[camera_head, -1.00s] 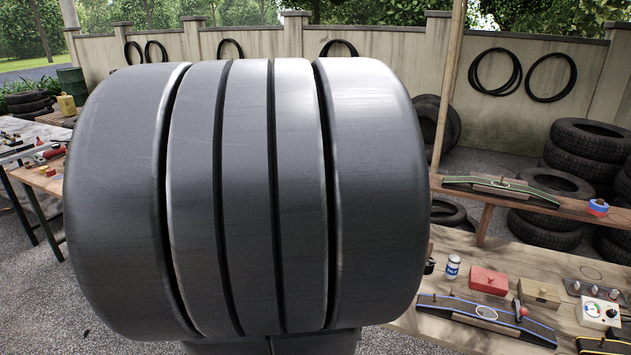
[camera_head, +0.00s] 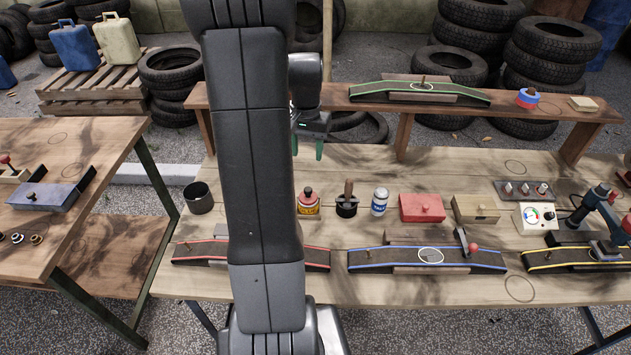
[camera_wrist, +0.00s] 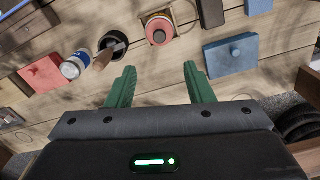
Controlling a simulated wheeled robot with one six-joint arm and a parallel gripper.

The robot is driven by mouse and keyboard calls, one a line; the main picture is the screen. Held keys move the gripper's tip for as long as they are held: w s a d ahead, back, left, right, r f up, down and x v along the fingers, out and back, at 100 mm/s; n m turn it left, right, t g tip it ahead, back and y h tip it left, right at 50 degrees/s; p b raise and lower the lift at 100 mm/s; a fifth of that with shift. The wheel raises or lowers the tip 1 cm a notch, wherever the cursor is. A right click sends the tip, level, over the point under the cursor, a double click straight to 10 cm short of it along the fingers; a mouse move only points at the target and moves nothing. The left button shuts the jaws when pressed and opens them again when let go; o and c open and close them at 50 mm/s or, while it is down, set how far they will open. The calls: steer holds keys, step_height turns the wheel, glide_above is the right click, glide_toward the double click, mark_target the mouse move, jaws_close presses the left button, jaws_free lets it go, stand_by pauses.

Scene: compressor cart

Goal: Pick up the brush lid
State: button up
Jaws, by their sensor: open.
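A red-and-yellow tin (camera_head: 308,204) with a darker cap (camera_head: 308,191) stands on the workbench just right of my arm. I take this cap to be the brush lid, but cannot be sure. In the wrist view its round red top (camera_wrist: 160,28) lies beyond my fingertips, roughly centred between them. Beside the tin stands a black pot with a wooden handle sticking up (camera_head: 348,193), also in the wrist view (camera_wrist: 114,50). My gripper (camera_head: 307,147) has green fingers. It is open and empty in the wrist view (camera_wrist: 160,68), apart from the tin.
A white-and-blue can (camera_head: 380,203), a red box (camera_head: 422,209) and a wooden box (camera_head: 475,209) stand to the right. A dark cup (camera_head: 199,198) stands left. A raised shelf (camera_head: 360,97) crosses the back. Low ramps (camera_head: 375,257) line the front.

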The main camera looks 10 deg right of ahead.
mark_target(308, 189)
step_height(308, 189, down, 14)
steer(key=p, duration=0.2)
steer(key=shift+r+p, duration=0.15)
steer(key=shift+p, duration=0.15)
jaws_close()
stand_by(0.3)
steer(key=shift+r, duration=0.15)
step_height(308, 189, up, 10)
steer(key=b, duration=0.1)
steer(key=shift+b, duration=0.4)
steer(key=c, duration=0.8)
jaws_free()
steer(key=shift+c, duration=0.9)
